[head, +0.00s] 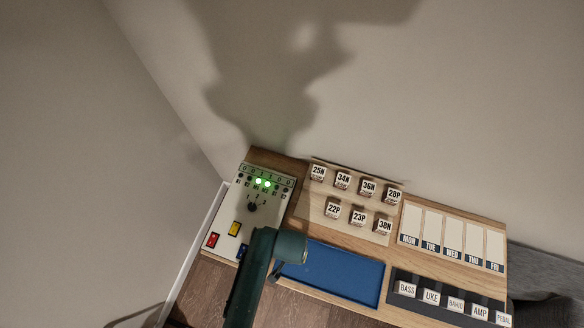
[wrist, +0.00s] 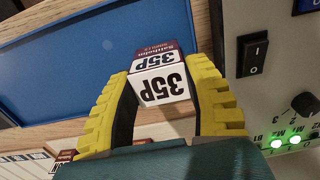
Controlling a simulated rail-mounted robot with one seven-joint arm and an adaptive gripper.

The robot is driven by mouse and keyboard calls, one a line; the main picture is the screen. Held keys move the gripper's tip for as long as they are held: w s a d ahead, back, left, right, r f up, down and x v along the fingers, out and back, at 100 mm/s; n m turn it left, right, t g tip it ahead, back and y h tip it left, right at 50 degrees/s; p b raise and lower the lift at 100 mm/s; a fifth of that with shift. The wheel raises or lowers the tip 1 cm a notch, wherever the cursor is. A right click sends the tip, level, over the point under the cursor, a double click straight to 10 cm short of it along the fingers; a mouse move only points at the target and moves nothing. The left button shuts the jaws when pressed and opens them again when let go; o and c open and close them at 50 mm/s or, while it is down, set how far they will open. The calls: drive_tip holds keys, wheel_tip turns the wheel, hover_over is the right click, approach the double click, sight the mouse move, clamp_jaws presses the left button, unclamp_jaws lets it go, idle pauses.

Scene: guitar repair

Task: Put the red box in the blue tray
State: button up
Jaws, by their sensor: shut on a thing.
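My gripper (wrist: 160,68) has its yellow ridged fingers shut on a small box (wrist: 163,82) in the wrist view. The box has white faces marked 35P and a dark maroon band with small print. The blue tray (wrist: 75,65) lies to the left of the fingers in the wrist view, and the box is near its edge. In the head view the blue tray (head: 340,274) looks empty, and my green arm link covers its left end. The gripper and held box are hidden in the head view.
A control panel (head: 252,205) with lit green lights and a switch (wrist: 252,53) stands close to the right finger. A wooden board (head: 318,215) holds several labelled boxes behind the tray. A weekday rack (head: 452,237) and a dark rack of labelled blocks (head: 418,307) lie to the right.

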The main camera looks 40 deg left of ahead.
drive_tip(key=shift+f, duration=1)
drive_tip(key=o, duration=1.2)
drive_tip(key=shift+f, duration=0.1)
wheel_tip(320, 180, up, 12)
drive_tip(key=shift+r+p, duration=0.15)
drive_tip(key=shift+p, duration=0.7)
